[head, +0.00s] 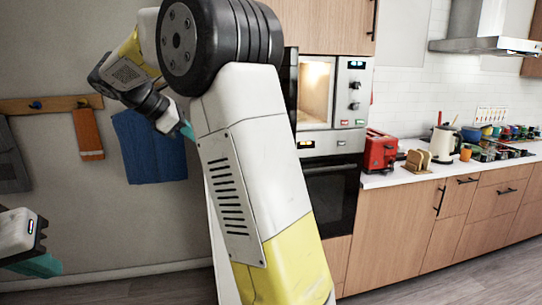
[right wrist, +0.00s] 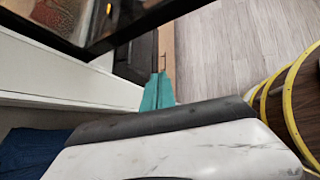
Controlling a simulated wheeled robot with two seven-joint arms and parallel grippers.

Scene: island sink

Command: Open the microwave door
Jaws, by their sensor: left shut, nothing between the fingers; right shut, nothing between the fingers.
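The microwave (head: 348,100) is built into the tall wooden cabinet. Its lit inside (head: 316,88) shows, and its dark door (head: 291,82) stands swung open to the left, mostly hidden behind my right arm. A dark-framed glass panel, apparently the door, shows at the upper left of the right wrist view (right wrist: 100,40). My right gripper (right wrist: 158,92) is shut and empty, below that panel; in the head view only its teal tip (head: 187,130) shows left of the arm. My left gripper (head: 40,265) is shut and empty at the lower left, far from the microwave.
A dark oven (head: 330,195) sits under the microwave. A red toaster (head: 380,151) and a kettle (head: 442,142) stand on the counter to the right. Towels hang on a wall rack (head: 55,105) at the left. The floor in front of the cabinets looks clear.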

